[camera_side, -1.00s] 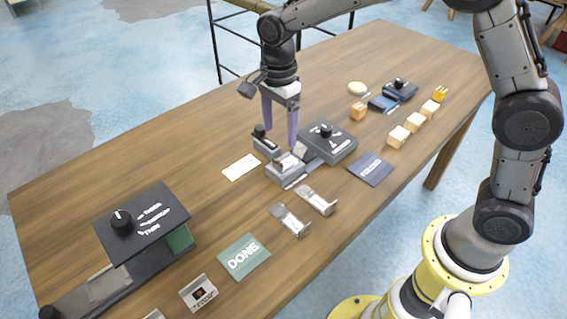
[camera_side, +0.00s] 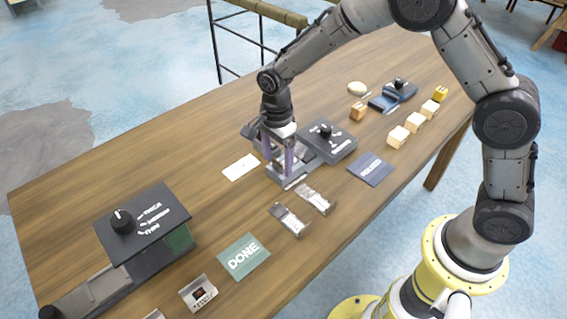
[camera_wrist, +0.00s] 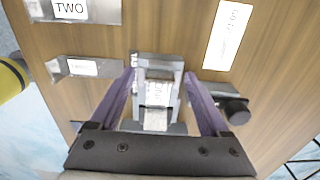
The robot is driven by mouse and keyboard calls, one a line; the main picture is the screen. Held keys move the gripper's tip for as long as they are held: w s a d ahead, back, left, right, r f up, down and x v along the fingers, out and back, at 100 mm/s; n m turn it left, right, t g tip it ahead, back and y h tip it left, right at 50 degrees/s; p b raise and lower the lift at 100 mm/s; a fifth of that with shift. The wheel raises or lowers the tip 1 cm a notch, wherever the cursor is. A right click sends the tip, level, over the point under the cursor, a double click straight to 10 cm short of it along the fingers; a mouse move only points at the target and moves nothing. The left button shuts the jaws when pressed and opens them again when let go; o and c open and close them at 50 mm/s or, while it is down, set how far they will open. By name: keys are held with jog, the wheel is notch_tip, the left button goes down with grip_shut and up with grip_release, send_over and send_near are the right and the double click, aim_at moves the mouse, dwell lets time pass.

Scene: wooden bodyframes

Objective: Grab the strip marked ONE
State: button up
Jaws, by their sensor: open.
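My gripper (camera_side: 279,166) is open and low over the grey block fixture (camera_side: 274,178) in the middle of the table. In the wrist view, the purple fingers of my gripper (camera_wrist: 159,80) stand on either side of the fixture (camera_wrist: 176,65). A metal strip (camera_wrist: 155,118) with a pale label lies in the fixture between the fingers. Its lettering is too blurred to read surely. One loose metal strip (camera_wrist: 105,12) reads TWO. Another loose strip (camera_wrist: 112,69) has a white label that I cannot read. No label reads clearly as ONE.
A dark box with a knob (camera_side: 328,142) stands just behind the fixture. A white card (camera_side: 240,167) lies left of it, a dark blue card (camera_side: 370,169) right, and a green DONE card (camera_side: 243,257) in front. A larger dark knob box (camera_side: 140,220) stands at the left.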

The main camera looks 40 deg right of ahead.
grip_shut()
jog(key=shift+r, duration=0.2)
dwell(0.3)
